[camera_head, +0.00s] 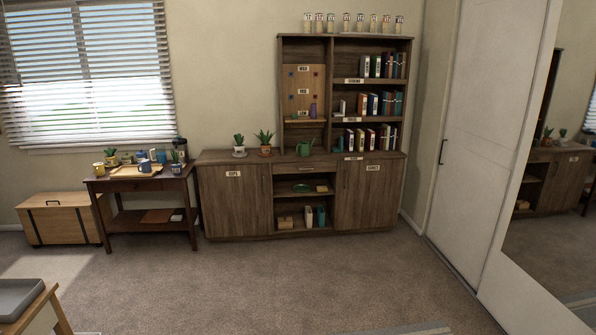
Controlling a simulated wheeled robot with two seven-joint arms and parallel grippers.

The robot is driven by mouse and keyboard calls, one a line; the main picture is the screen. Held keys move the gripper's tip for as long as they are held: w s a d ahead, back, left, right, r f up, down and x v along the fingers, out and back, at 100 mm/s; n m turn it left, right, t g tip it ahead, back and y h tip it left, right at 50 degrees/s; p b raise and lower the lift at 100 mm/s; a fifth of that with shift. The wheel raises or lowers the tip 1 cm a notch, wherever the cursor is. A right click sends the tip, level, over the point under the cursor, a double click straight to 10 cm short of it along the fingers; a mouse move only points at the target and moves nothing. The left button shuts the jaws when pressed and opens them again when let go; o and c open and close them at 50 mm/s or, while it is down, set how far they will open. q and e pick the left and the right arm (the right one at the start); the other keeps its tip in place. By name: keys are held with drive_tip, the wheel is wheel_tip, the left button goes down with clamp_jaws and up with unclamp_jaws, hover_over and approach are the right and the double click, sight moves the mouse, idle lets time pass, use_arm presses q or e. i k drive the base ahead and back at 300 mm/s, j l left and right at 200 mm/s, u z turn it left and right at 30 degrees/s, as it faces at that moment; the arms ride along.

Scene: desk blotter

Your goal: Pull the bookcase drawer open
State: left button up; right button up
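The dark wood bookcase (346,95) stands against the back wall, on a wider low cabinet base. Its drawer (292,168) is at the top middle of the base, between two doors and above open shelves. The drawer front looks flush with the base, so it appears closed. A small handle seems to show on it, but it is too small to make out well. Neither of my grippers is in view.
The carpet (260,275) in front of the bookcase is clear. A side table (130,184) with pots and cups stands left of it, beside a wooden chest (62,222). A white door (480,130) is at right. A desk corner (40,312) shows at lower left.

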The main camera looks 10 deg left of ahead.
sight(283, 169)
drive_tip(key=i, duration=2.75)
drive_tip(key=i+z, duration=0.2)
drive_tip(key=i, duration=0.3)
drive_tip(key=i+j+z, duration=0.2)
drive_tip(key=i, duration=0.3)
drive_tip(key=i+j+z, duration=0.2)
drive_tip(key=i, duration=0.3)
drive_tip(key=l, duration=0.1)
